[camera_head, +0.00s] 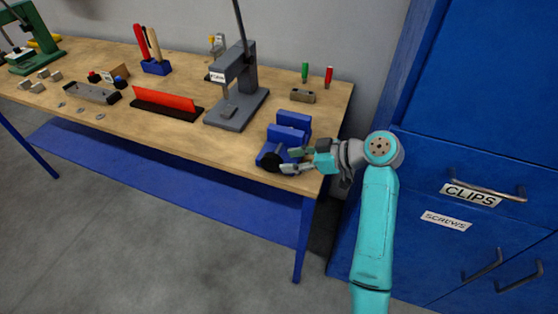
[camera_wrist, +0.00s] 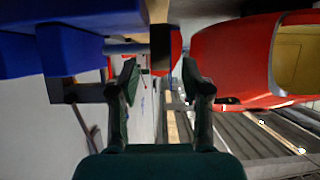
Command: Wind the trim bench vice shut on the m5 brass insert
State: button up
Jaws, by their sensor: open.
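The blue bench vice (camera_head: 291,132) stands at the right front corner of the wooden bench. Its round black handle (camera_head: 271,162) faces the front edge. My gripper (camera_head: 295,160) is open beside the handle, reaching in from the right. In the wrist view my two fingers (camera_wrist: 160,78) are apart, with a dark upright shape (camera_wrist: 160,50) just beyond the gap, probably the handle edge-on. The vice's blue body (camera_wrist: 70,45) fills the upper left there. I cannot make out the brass insert, and I cannot tell whether the fingers touch the handle.
A grey press (camera_head: 238,95) stands left of the vice on the bench (camera_head: 165,125). A small grey block (camera_head: 303,96) and green and red-handled tools sit behind. Blue drawers (camera_head: 470,200) stand close on the right. A red nosecone-like shape (camera_wrist: 235,60) shows in the wrist view.

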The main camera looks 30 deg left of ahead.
jog(key=shift+v, duration=2.75)
